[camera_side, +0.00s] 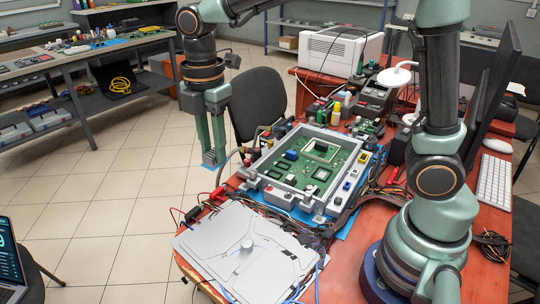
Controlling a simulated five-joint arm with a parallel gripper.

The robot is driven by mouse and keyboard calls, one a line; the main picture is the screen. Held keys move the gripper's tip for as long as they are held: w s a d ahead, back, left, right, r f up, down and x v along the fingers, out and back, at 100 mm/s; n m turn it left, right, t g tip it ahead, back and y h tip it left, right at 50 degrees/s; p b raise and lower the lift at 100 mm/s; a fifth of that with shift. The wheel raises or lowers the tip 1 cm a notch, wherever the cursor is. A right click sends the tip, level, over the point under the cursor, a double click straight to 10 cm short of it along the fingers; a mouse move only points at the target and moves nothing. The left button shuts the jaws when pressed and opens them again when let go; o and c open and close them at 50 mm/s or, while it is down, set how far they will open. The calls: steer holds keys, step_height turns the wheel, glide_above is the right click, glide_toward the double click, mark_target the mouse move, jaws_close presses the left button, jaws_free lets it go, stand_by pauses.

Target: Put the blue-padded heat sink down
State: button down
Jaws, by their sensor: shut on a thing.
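My gripper (211,146) points down at the left edge of the red table, left of the green circuit board (285,172). It is shut on a small grey heat sink (209,157), which hangs below the fingertips. A blue pad (211,166) shows at its underside. The heat sink appears held in the air, with floor tiles behind it; its exact height is hard to tell. The board sits in a grey frame (262,158) on a blue mat (346,229). It carries a small blue part (291,155) and a square socket-like part (321,150).
A grey metal cover (248,258) lies at the front left of the table, with cables around it. Bottles (336,112), a white printer (340,53) and a keyboard (494,182) stand farther back or right. A black chair (258,100) is behind my gripper.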

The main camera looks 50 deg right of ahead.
steer(key=d, duration=1.6)
glide_above(322, 175)
step_height(322, 175, down, 19)
steer(key=shift+r, duration=0.1)
steer(key=shift+f, duration=0.2)
steer(key=shift+f, duration=0.15)
steer(key=c, duration=0.6)
jaws_free()
